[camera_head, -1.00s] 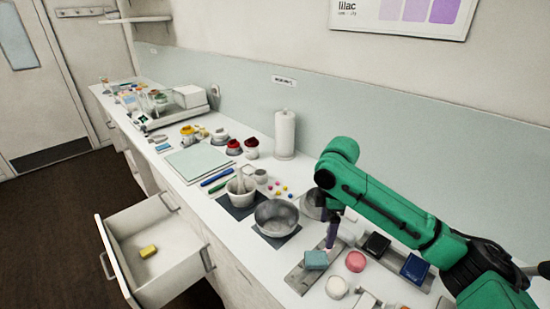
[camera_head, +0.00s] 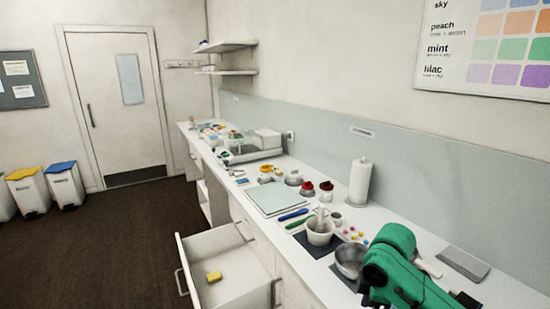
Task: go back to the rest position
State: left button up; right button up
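My green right arm (camera_head: 405,272) comes in at the bottom right, over the near end of the counter, close to the metal bowl (camera_head: 351,259). Its gripper is hidden or below the picture edge, so its fingers do not show. My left arm and gripper are not in view. A white mortar with a pestle (camera_head: 320,231) stands on a dark mat beside the bowl. No object shows in a hand.
An open drawer (camera_head: 232,291) juts from the counter with a yellow sponge-like block (camera_head: 214,277) inside. A paper towel roll (camera_head: 360,183), red-topped jars (camera_head: 326,190) and a pale green board (camera_head: 281,198) stand on the counter. The brown floor (camera_head: 115,240) at left is clear.

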jog(key=s+a+f+m+t+y, duration=0.2)
jog(key=s+a+f+m, duration=0.3)
jog(key=s+a+f, duration=0.15)
jog(key=s+d+f+m+t+h, duration=0.15)
jog(key=s+d+f+m, duration=0.25)
jog(key=s+d+m, duration=0.5)
jog(key=s+f+n+g+b, duration=0.1)
jog(key=s+f+g+b, duration=0.2)
jog(key=f, duration=2.4)
jog(key=s+d+f+b, duration=0.1)
jog(key=s+d+f, duration=0.1)
jog(key=s+f, duration=1.3)
jog(key=shift+s+d+f+n+h+b, duration=0.15)
jog(key=shift+s+d+n+h+b, duration=0.2)
jog(key=shift+s, duration=0.6)
